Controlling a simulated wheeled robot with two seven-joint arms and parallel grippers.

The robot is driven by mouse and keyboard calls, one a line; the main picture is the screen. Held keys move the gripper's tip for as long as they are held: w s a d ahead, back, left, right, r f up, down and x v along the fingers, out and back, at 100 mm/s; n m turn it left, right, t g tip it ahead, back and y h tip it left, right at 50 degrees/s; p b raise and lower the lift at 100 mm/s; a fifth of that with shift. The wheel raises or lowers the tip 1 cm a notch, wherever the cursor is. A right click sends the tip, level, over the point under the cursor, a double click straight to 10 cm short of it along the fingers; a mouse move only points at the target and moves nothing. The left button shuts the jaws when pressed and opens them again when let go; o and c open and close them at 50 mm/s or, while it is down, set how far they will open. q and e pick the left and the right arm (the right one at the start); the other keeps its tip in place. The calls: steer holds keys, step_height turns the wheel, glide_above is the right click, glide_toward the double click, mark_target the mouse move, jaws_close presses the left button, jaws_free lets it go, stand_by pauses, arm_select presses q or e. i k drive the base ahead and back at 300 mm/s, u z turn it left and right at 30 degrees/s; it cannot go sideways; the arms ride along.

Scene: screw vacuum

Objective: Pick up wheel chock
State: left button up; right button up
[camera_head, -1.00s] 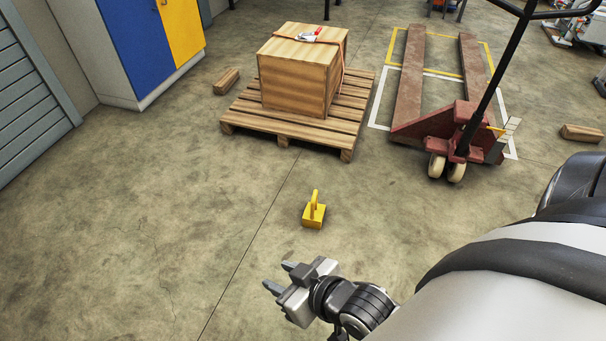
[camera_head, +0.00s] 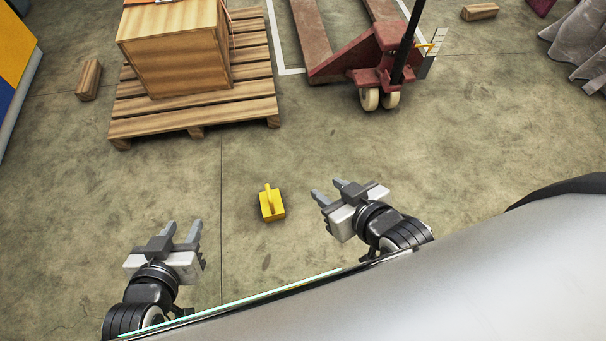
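The yellow wheel chock (camera_head: 272,206), with a raised handle, sits on the concrete floor in the middle of the head view. My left gripper (camera_head: 182,229) is to the left of the chock and a little nearer to me, with its two fingers apart and nothing between them. My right gripper (camera_head: 327,190) is to the right of the chock, its fingers apart and pointing toward the upper left, empty. Neither gripper touches the chock.
A wooden pallet (camera_head: 190,118) carries a wooden crate (camera_head: 178,62) at the upper left. A red pallet jack (camera_head: 372,72) stands at the upper right. Wooden blocks (camera_head: 89,80) (camera_head: 480,11) lie on the floor. The floor around the chock is clear.

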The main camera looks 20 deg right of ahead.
mark_target(271, 207)
steer(key=u, duration=1.3)
steer(key=i, duration=0.85)
steer(key=z, duration=2.7)
